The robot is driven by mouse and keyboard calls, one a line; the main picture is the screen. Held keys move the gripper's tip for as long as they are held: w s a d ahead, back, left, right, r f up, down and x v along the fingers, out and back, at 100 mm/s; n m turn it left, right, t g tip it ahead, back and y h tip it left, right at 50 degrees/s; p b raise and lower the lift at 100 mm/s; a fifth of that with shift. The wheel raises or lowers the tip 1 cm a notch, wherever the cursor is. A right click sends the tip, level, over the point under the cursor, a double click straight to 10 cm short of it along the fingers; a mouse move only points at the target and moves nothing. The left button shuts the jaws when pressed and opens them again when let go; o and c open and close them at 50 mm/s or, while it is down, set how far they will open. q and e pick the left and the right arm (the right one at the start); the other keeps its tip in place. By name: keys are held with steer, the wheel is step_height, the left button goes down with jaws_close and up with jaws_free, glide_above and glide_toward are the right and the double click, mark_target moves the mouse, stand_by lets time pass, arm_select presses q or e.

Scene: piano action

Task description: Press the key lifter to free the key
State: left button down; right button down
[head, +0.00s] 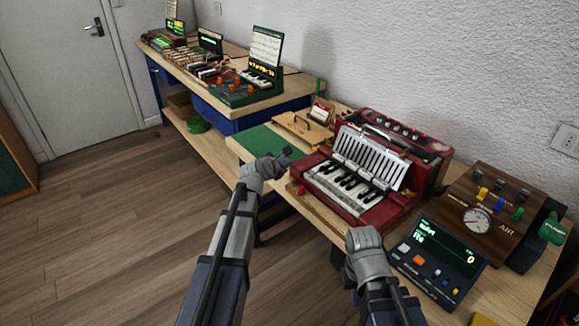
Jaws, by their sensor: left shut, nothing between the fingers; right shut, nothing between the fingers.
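A red accordion-like instrument (378,215) sits on the near wooden bench with its piano keys (345,186) facing me. A slotted silver grille (370,156) stands tilted up behind the keys. A small red knob (301,190) is at the left end of the keyboard; I cannot tell whether it is the key lifter. No single stuck key can be made out. My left gripper (284,156) is shut and empty, left of the instrument near the green mat. My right gripper (361,238) is shut and empty, in front of the instrument's front edge, its fingertips hard to see.
A green mat (254,143) lies on the bench at left, with a wooden tool block (303,129) behind it. A display panel (437,258) and a brown box with a gauge (480,216) stand to the right. Another bench (271,101) with keyboards is farther back.

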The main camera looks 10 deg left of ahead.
arm_select(q)
steer(key=r+p, duration=0.1)
steer(key=s+r+p, duration=0.1)
steer(key=r+p, duration=0.2)
steer(key=r, duration=0.1)
steer(key=shift+s+a+p, duration=0.2)
steer(key=shift+s+p, duration=0.1)
steer(key=shift+s, duration=0.05)
stand_by(0.4)
